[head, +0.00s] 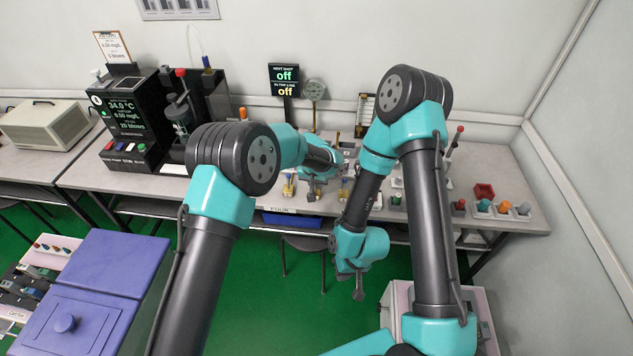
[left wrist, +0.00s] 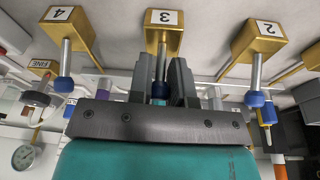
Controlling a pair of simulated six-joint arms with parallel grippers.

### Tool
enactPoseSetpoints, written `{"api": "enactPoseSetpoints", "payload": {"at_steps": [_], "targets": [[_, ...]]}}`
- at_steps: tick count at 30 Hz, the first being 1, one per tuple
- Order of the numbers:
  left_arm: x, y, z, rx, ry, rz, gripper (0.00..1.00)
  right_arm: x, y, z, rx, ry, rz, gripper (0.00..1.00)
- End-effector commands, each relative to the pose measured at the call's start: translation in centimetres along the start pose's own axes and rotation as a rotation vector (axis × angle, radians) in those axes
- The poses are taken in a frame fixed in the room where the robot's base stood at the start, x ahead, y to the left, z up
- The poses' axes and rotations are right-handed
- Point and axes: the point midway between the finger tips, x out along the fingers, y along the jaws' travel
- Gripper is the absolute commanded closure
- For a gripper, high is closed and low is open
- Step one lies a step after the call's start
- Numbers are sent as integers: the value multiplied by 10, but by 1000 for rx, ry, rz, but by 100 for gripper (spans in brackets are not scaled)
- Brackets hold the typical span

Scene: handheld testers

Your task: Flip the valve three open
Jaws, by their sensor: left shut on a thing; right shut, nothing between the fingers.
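Valve three (left wrist: 164,35) is a brass block marked 3 in the left wrist view, with a metal lever (left wrist: 161,62) coming from it. My left gripper (left wrist: 161,72) is shut on that lever, with a dark finger on each side. Its blue tip is mostly hidden between the fingers. In the head view my left gripper (head: 313,192) is over the bench, and the valve there is largely hidden by my arm. My right gripper (head: 357,291) hangs low in front of the bench, shut and empty, away from the valves.
Brass valves marked 4 (left wrist: 70,28) and 2 (left wrist: 256,40) flank valve three closely, with blue-tipped levers. A black tester (head: 124,120) stands at left, and coloured pegs (head: 503,208) at right.

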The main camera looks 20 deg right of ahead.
Motion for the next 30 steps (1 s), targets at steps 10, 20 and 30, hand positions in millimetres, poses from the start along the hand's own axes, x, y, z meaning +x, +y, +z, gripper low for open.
{"api": "enactPoseSetpoints", "payload": {"at_steps": [10, 20, 30], "targets": [[-2, -6, 2, 1, 94, -24, 100, 0, 0, 0, 0, 0, 0, 100], [-4, -3, 5, 6, 143, -15, 100, 0, 0, 0, 0, 0, 0, 100], [-3, -2, 6, 5, 144, -14, 81, 0, 0, 0, 0, 0, 0, 100]]}}
